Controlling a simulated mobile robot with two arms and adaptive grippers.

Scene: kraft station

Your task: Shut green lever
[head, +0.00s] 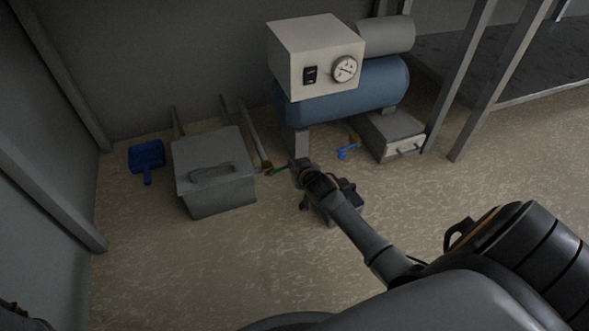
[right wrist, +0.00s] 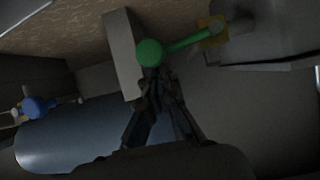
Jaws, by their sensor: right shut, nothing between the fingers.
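In the right wrist view the green lever (right wrist: 180,44) has a round green end and runs right to the brass valve body (right wrist: 212,34). My right gripper (right wrist: 155,78) is shut and empty, with its fingertips at the round end of the lever. I cannot tell whether they touch it. In the head view the right gripper (head: 300,172) partly hides the lever.
A blue tank (head: 350,93) with a white gauge box (head: 300,60) stands behind. A blue lever (head: 346,151) sits right of the gripper. The front floor is clear.

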